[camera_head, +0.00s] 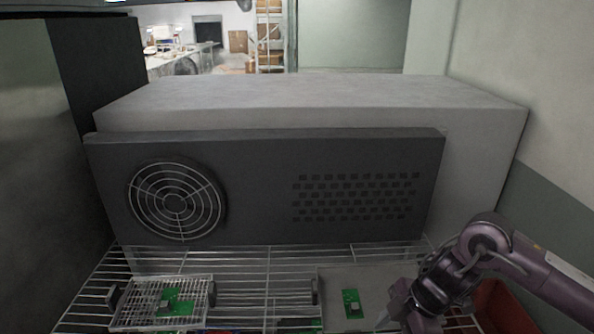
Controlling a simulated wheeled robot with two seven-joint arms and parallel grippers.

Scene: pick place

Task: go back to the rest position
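My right arm comes in from the right edge, and its gripper (397,312) is low in the picture, just right of a green circuit board (352,303). The gripper looks apart from that board, but its fingertips are small and partly cut off by angle, so I cannot tell whether it is open or shut. The board lies on a plain grey tray (335,277). My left gripper is not in view.
A wire-mesh tray (140,318) with another green board (177,303) sits at left on a wire rack (268,262). A large grey box with a dark fan panel (260,190) stands behind. A red bin (505,310) lies under my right arm. A wall closes the right side.

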